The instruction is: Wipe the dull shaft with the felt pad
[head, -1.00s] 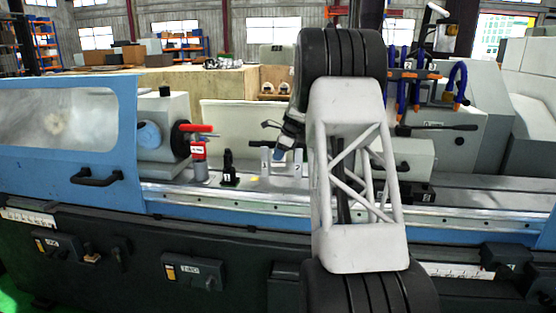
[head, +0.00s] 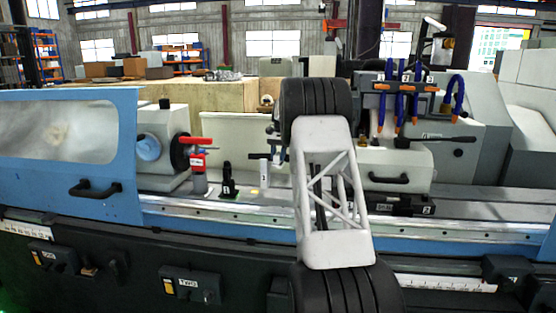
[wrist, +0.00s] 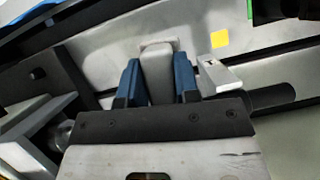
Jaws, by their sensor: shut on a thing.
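My gripper (wrist: 159,82) has blue fingers shut on a light grey block (wrist: 158,72) with a slightly wider far end. I cannot tell for sure whether this block is the felt pad. In the head view my arm hides much of the gripper and what it holds. To the right of the fingers in the wrist view is a pale labelled post (wrist: 218,76). It is the post marked 1 (head: 265,172) in the head view. A dark cylinder (wrist: 272,96) shows beside it, partly behind the gripper. I cannot tell whether it is the dull shaft.
A black fixture (head: 229,182) and a red-handled grey post (head: 198,170) stand left on the machine bed. A yellow square (wrist: 220,38) lies on the bed. The wheel housing with blue hoses (head: 417,100) is at right. The blue door (head: 60,190) is at left.

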